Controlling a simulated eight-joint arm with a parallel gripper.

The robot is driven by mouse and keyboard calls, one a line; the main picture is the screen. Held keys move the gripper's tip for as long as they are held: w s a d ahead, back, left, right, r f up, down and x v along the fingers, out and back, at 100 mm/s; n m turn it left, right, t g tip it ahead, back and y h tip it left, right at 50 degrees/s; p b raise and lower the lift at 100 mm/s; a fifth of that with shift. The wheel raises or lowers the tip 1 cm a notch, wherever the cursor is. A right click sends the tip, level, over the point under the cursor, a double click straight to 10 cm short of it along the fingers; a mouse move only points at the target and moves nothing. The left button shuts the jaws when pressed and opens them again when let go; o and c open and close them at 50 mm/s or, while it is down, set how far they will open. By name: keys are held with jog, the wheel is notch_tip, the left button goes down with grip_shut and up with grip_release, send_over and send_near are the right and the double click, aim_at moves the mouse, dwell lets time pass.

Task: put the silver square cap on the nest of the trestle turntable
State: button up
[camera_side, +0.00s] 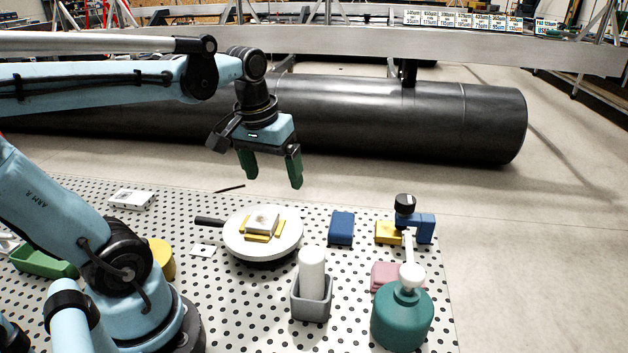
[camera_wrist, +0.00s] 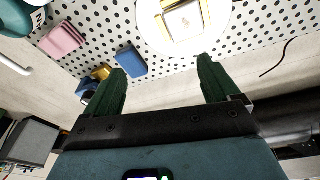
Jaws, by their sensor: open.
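The trestle turntable (camera_side: 290,238) is a round white disc with a dark handle on its left. Yellow nest pieces (camera_side: 249,237) are at its middle. A pale silver square cap (camera_side: 263,221) sits on the disc within the yellow pieces and looks level. In the wrist view the cap (camera_wrist: 184,20) shows at the top edge, with the white disc (camera_wrist: 222,28) around it. Whether it is fully seated is too small to tell. My gripper (camera_side: 271,178) is open and empty, above the turntable and clear of the cap. Its green fingers (camera_wrist: 163,75) point toward the turntable.
Right of the turntable stand a blue block (camera_side: 341,227), a grey holder (camera_side: 311,302) with a white cylinder, a pink block (camera_side: 384,275) and a teal bottle (camera_side: 402,318). A yellow and blue fixture (camera_side: 389,232) stands at the right edge. A pale plate (camera_side: 131,199) lies back left.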

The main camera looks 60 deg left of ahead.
jog(key=w+d+f+m+t, duration=0.1)
jog(key=d+f+m+t, duration=0.2)
jog(key=d+m+t, duration=0.2)
jog(key=d+m, duration=0.1)
jog(key=d, duration=0.2)
jog(key=shift+w+d+h, duration=0.2)
jog(key=shift+d+h, duration=0.05)
jog(key=shift+h, duration=0.05)
jog(key=shift+f, duration=0.1)
